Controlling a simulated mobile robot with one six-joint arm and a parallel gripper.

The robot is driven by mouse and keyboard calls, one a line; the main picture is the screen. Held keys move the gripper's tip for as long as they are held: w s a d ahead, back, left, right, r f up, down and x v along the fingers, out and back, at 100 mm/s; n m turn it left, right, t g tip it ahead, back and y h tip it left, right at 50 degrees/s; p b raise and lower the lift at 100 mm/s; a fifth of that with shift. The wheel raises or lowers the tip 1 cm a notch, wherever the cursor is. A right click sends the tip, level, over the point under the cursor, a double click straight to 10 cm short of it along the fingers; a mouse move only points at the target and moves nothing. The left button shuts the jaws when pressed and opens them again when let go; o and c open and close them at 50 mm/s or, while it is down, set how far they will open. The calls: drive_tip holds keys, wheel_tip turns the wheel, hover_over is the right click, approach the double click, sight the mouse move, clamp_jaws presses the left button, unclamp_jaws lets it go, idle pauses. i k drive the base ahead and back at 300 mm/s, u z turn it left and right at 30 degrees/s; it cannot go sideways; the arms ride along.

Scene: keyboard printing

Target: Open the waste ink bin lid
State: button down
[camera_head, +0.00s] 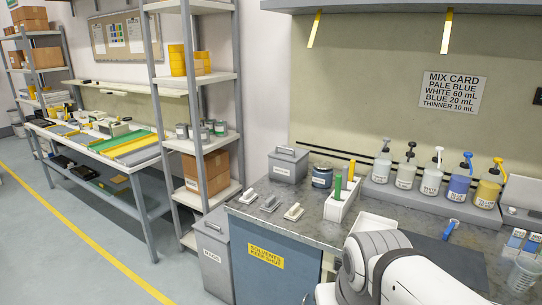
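A grey metal box with a lid and a top handle (288,164) stands at the back left of the counter, and its lid looks shut. The label on its front is too small to read, so I cannot tell for sure that it is the waste ink bin. A taller grey bin (213,262) stands on the floor left of the blue cabinet. Its lid also looks shut and its label seems to read RAGS. My white arm shows at the lower right, in front of the counter. My gripper is not in view.
The counter (330,232) holds a dark jar (322,175), a white holder with green and yellow handles (345,201), several small grey and white tools, and several pump bottles (432,177). Below is a blue solvents cabinet (272,268). Floor at left is clear.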

sight(290, 154)
drive_tip(key=z, duration=0.05)
drive_tip(key=i, duration=1.65)
drive_tip(key=u, duration=0.05)
